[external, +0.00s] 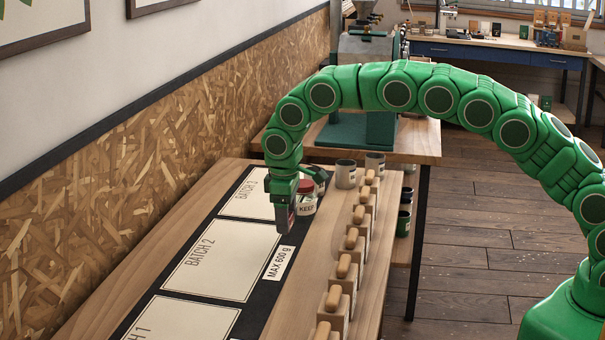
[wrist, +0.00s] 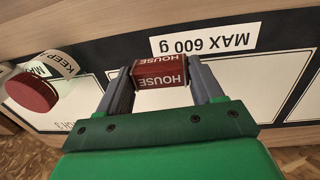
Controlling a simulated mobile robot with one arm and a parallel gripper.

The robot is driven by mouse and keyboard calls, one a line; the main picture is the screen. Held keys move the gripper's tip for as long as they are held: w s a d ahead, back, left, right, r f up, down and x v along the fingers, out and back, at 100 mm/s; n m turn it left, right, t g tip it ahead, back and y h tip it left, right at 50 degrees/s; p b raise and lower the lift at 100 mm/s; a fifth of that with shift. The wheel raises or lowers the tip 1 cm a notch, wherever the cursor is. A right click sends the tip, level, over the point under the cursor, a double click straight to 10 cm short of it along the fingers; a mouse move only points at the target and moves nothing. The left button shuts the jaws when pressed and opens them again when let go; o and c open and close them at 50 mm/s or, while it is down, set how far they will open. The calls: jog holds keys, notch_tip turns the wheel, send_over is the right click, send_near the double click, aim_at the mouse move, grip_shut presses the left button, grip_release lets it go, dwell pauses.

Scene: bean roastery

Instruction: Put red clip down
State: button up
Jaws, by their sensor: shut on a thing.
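My gripper (wrist: 161,78) is shut on the red clip (wrist: 160,71), a dark red block with HOUSE printed in white. The clip sits crosswise between the two grey fingers in the wrist view. In the external view my gripper (external: 284,214) points down over the black mat (external: 256,250), near the gap between the BATCH 3 card (external: 246,197) and the BATCH 2 card (external: 222,262). There the clip is mostly hidden by the gripper. I cannot tell whether it touches the mat.
A KEEP jar with a red lid (external: 306,198) stands close beside my gripper; it also shows in the wrist view (wrist: 60,63). A MAX 600 g label (external: 279,263) lies on the mat. Several wooden-handled blocks (external: 343,270) line the right edge. The BATCH 2 card is bare.

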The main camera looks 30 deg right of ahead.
aim_at(287, 250)
jog(key=shift+f, duration=2.95)
jog(key=shift+f, duration=0.1)
jog(key=o, duration=1.1)
